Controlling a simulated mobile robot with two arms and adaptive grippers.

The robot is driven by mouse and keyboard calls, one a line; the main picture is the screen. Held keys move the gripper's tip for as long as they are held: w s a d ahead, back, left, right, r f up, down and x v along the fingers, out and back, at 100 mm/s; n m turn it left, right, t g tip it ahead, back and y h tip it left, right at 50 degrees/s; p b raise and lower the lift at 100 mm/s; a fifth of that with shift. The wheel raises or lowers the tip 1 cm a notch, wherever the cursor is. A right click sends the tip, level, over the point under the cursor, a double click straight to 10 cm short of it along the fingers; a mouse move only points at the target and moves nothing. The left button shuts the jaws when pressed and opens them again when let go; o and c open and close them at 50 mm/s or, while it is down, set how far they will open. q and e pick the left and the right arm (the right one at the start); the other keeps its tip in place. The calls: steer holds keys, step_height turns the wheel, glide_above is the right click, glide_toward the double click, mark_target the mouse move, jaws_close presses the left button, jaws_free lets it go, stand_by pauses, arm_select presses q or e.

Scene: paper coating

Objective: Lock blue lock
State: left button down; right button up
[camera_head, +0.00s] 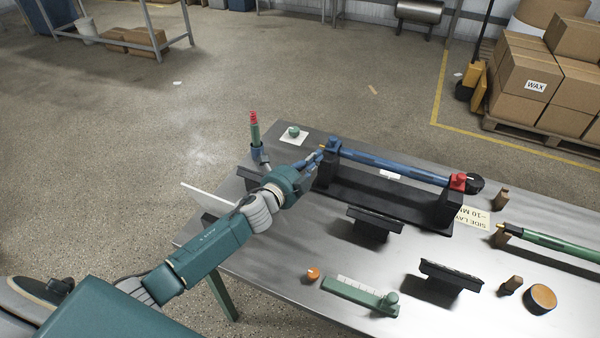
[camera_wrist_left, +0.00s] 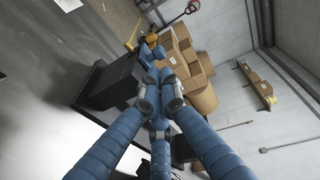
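The blue lock (camera_head: 334,146) sits on the black stand at the left end of a blue roller (camera_head: 395,167). A red lock (camera_head: 458,182) sits at the roller's right end. My left gripper (camera_head: 317,157) is just left of the blue lock, its fingertips very close to it; I cannot tell whether they touch. In the left wrist view, the blue fingers (camera_wrist_left: 160,82) converge with tips close together, and nothing shows between them. The blue lock (camera_wrist_left: 150,52) shows just beyond the tips. My right gripper is not in view.
The black roller stand (camera_head: 385,197) stands on the metal table (camera_head: 290,262). A green and red tool (camera_head: 254,130) stands upright at the table's left corner. Low black stands (camera_head: 452,274) and a green roller (camera_head: 550,242) lie to the right. Wax boxes (camera_head: 530,80) stand behind.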

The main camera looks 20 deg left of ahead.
arm_select(q)
steer(key=v, duration=0.6)
steer(key=shift+s+a+f+b, duration=0.2)
steer(key=shift+s+b, duration=0.1)
steer(key=shift+b, duration=0.05)
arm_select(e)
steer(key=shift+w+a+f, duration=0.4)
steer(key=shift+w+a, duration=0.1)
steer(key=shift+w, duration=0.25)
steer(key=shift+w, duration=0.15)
